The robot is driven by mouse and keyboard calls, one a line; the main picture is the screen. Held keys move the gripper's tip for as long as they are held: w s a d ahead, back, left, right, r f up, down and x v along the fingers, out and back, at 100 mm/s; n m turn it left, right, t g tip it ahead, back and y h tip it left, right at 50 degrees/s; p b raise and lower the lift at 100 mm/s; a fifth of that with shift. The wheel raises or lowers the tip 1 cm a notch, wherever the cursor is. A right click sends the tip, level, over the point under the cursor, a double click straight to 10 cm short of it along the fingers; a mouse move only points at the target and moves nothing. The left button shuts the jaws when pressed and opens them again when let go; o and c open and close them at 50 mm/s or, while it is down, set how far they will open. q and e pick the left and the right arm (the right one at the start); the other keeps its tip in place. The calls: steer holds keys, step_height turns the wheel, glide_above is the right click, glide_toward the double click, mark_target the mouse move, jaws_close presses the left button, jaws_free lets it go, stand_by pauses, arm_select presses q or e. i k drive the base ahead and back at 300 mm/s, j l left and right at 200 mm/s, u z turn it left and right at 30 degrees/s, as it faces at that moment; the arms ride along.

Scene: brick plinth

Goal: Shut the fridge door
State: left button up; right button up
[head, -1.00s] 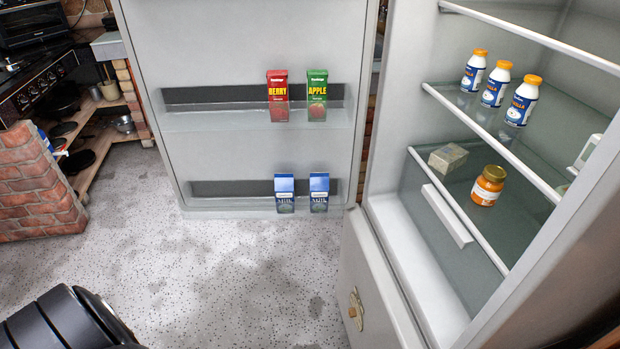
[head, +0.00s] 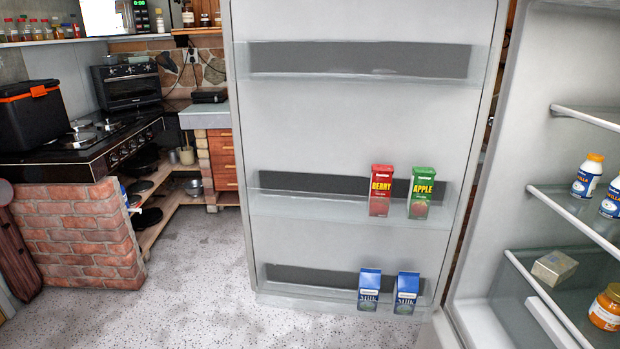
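The fridge door (head: 350,120) stands wide open in the middle of the head view, its inner side facing me. Its middle shelf holds a red berry carton (head: 381,190) and a green apple carton (head: 421,192). Its low shelf holds two blue milk cartons, a left one (head: 369,289) and a right one (head: 406,292). The open fridge (head: 548,85) is at the right, with white bottles (head: 587,176), a small grey box (head: 554,267) and an orange jar (head: 606,307) on its shelves. Neither of my grippers is in view.
A brick plinth (head: 75,235) with a black stove top stands at the left. A black box with orange trim (head: 32,115) sits on it. The speckled grey floor (head: 210,290) is clear between plinth and door. Wooden drawers (head: 223,165) stand behind.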

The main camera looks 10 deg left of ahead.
mark_target(320, 92)
steer(key=i+j+u, duration=0.25)
steer(key=j+u, duration=0.15)
steer(key=j, duration=0.15)
steer(key=i+j+u, duration=0.75)
steer(key=j, duration=0.15)
steer(key=i+j, duration=0.15)
steer(key=i, duration=0.3)
steer(key=i+j, duration=0.2)
steer(key=i, duration=0.3)
steer(key=i+l+z, duration=0.1)
steer(key=i+z, duration=0.55)
steer(key=z, duration=0.3)
steer(key=i+j+z, duration=0.2)
steer(key=z, duration=0.25)
steer(key=i+j+z, duration=0.3)
steer(key=z, duration=0.15)
steer(key=i+z, duration=0.15)
steer(key=z, duration=0.35)
steer(key=i+z, duration=0.2)
steer(key=z, duration=0.25)
steer(key=i+j+z, duration=0.15)
steer(key=z, duration=0.35)
steer(key=i+j+z, duration=0.15)
steer(key=z, duration=0.35)
steer(key=i+j+z, duration=0.1)
steer(key=z, duration=0.4)
steer(key=j+z, duration=0.45)
steer(key=i+j, duration=0.05)
